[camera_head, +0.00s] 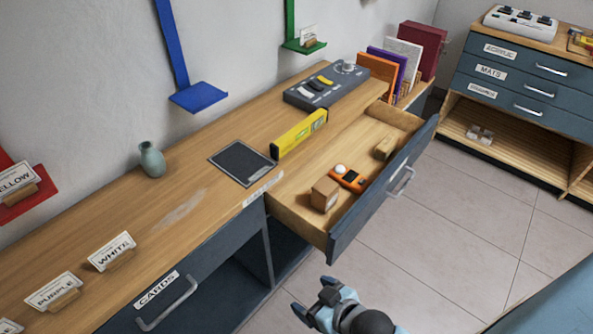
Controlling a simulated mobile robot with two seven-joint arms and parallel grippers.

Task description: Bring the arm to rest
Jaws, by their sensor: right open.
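My right gripper (314,297) is low in the picture, in front of the bench and below the open drawer (345,238). It is open, with nothing seen between its fingers, and it stands apart from the drawer front. The drawer is pulled out and holds a wooden cube (324,194), an orange device (348,180), a small white ball (340,169) and a wooden block (385,147). My left gripper is not in view.
The bench top (190,215) bears a green vase (151,160), a dark mat (242,163), a yellow level (299,134) and card holders. A closed drawer labelled CARDS (165,302) is at lower left. A cabinet (520,80) stands at right. Floor (420,260) between is clear.

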